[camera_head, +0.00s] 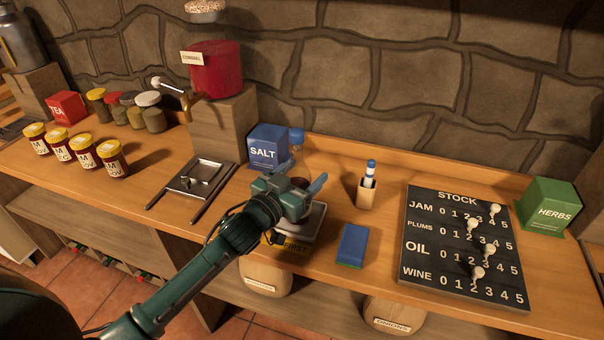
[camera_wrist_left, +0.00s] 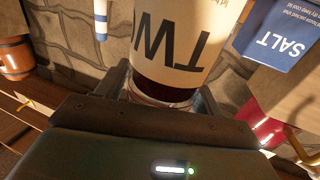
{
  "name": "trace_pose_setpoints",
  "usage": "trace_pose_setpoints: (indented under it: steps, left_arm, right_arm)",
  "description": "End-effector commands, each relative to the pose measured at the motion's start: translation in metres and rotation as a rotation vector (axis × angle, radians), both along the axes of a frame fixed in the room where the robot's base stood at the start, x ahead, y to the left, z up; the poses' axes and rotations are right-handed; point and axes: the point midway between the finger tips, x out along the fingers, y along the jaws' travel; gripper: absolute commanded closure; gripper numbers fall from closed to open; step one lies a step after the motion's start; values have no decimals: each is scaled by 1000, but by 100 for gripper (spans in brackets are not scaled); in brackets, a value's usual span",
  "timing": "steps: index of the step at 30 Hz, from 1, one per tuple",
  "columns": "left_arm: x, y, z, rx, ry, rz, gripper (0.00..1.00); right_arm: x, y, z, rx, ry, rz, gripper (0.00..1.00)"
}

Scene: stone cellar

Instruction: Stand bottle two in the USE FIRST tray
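Bottle two (camera_wrist_left: 185,45) fills the upper middle of the left wrist view. Its cream label reads TWO upside down, with dark red glass below it in the picture. My left gripper (camera_head: 300,186) is shut on it, a finger on each side of the glass. In the head view the gripper hides most of the bottle. The USE FIRST tray (camera_head: 314,219) is a pale, shallow tray with a yellow label, directly below and behind the gripper and partly covered by my arm. I cannot tell whether the bottle touches the tray. My right gripper is not in view.
A blue SALT box (camera_head: 266,151) stands close behind the gripper. A blue sponge (camera_head: 352,245) and a small wooden holder (camera_head: 366,193) with a marker are to the right. The STOCK board (camera_head: 460,245) and green HERBS box (camera_head: 549,206) are further right. Jars (camera_head: 112,158) stand left.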

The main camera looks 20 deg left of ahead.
Motion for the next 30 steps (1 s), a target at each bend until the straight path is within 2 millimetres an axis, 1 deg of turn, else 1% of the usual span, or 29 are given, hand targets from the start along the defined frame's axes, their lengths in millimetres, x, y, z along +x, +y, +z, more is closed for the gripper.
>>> trace_pose_setpoints:
  steps: [1, 3, 9, 12, 14, 17, 24, 27, 30]
  left_arm:
    - [0, 0, 0, 0, 0, 0, 29]
    - [0, 0, 0, 0, 0, 0, 23]
    - [0, 0, 0, 0, 0, 0, 23]
    - [0, 0, 5, 1, -1, -1, 23]
    - [-5, 2, 2, 0, 2, 0, 23]
    - [-20, 6, 2, 0, 2, 0, 23]
    - [-69, 22, 1, -1, 4, -1, 23]
    - [-86, 27, 1, 0, 4, -1, 23]
    - [-99, 32, 2, 0, 3, 0, 23]
  right_arm:
    - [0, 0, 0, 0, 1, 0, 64]
    - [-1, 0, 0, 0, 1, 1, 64]
    - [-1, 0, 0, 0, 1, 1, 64]
    - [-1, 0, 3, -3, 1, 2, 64]
    - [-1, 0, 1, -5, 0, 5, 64]
    - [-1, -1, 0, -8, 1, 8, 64]
    - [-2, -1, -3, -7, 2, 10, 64]
    - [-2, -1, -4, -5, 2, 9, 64]
    - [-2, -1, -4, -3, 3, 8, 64]
